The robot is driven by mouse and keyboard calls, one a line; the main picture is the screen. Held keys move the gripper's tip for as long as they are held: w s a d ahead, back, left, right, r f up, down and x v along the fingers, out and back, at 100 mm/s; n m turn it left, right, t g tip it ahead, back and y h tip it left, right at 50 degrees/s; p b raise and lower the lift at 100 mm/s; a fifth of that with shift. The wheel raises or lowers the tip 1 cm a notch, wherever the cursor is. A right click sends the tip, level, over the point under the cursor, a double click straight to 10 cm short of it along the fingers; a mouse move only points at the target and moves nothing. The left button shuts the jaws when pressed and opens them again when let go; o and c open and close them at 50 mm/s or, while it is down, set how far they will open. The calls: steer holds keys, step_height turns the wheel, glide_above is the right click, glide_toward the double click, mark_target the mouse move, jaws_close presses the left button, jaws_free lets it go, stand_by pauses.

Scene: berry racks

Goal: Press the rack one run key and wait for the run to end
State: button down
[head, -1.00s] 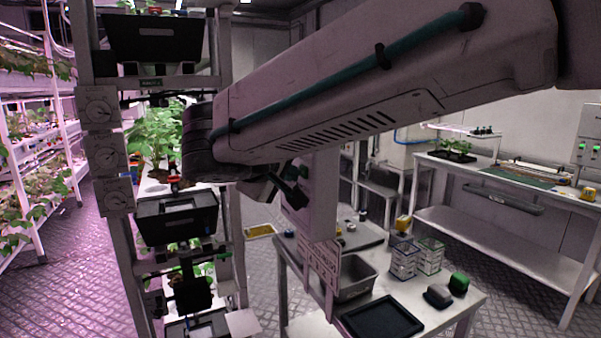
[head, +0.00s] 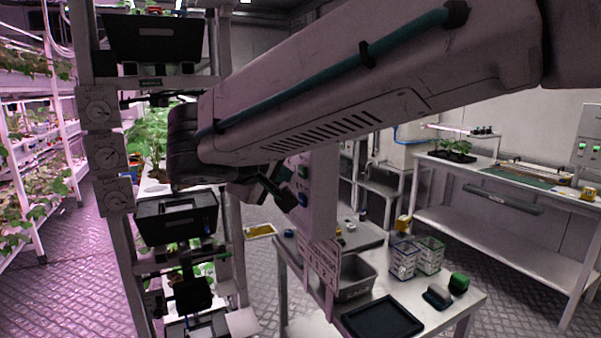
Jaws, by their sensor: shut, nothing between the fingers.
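A pale upright panel (head: 322,205) stands right of the rack, above the front bench. A green key (head: 304,172) and a blue key (head: 303,199) show on its left part. Their labels are too small to read, so I cannot tell which is the rack one run key. My gripper (head: 288,200) is shut and empty, its dark fingers pointing down and right close to the blue key. Whether it touches the panel I cannot tell. My arm crosses in front and hides the panel's top and part of the rack (head: 118,240).
The rack holds black bins (head: 178,228), plants and dials (head: 108,153) at left. The front bench (head: 405,305) carries a metal tray (head: 355,285), a black tray (head: 383,318) and berry baskets (head: 403,262). A long bench (head: 500,235) stands at right. The floor between them is open.

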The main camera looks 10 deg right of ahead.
steer(key=shift+a, duration=0.1)
steer(key=a, duration=0.2)
steer(key=s+a, duration=0.1)
steer(key=a, duration=0.1)
steer(key=shift+s+a, duration=0.15)
steer(key=shift+a, duration=0.15)
stand_by(0.6)
